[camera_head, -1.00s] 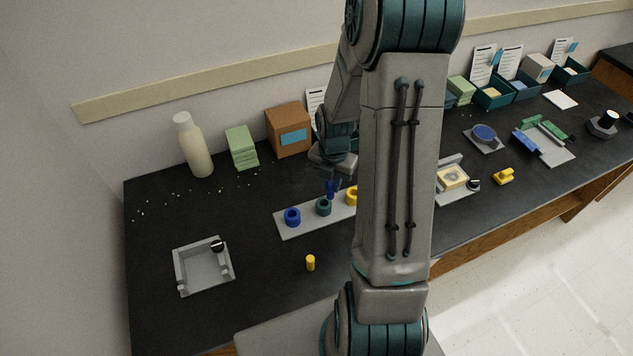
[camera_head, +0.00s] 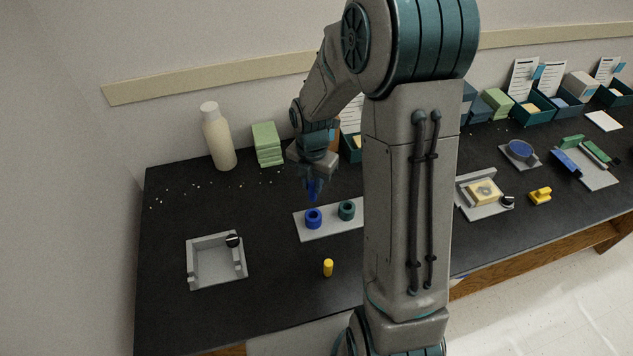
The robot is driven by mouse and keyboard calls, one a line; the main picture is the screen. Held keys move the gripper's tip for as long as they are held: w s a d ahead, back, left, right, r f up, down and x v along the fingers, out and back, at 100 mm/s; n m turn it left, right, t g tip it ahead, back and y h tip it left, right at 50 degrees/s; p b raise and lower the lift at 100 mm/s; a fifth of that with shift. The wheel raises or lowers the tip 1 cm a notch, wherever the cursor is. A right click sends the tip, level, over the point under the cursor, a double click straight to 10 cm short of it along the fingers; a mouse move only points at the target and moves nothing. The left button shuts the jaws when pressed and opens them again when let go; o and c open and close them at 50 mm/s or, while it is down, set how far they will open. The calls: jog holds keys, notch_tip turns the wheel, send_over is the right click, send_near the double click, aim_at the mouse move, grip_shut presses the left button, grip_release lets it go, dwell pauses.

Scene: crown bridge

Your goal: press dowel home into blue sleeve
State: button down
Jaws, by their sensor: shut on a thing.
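The blue sleeve (camera_head: 313,219) is a short upright ring at the left end of a light grey plate (camera_head: 330,232) on the black bench. My gripper (camera_head: 314,184) points down over it and is shut on a blue dowel (camera_head: 314,190). The dowel looks roughly upright, with its lower end close above the sleeve's opening. I cannot tell whether the tip touches or is just inside the sleeve. A dark green sleeve (camera_head: 347,210) stands on the same plate to the right. My arm hides the plate's right part.
A yellow dowel (camera_head: 328,268) stands in front of the plate. A grey open fixture (camera_head: 216,261) lies to the left. A cream bottle (camera_head: 218,138) and green blocks (camera_head: 267,145) stand behind. The bench between the fixture and plate is clear.

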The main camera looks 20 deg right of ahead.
aim_at(313, 197)
jog(key=shift+f+b, duration=2.05)
jog(key=shift+f, duration=0.9)
jog(key=shift+f+b, duration=1.15)
jog(key=shift+f, duration=1.05)
jog(key=c, duration=1.2)
grip_release()
notch_tip(313, 197, up, 14)
jog(key=shift+f, duration=0.1)
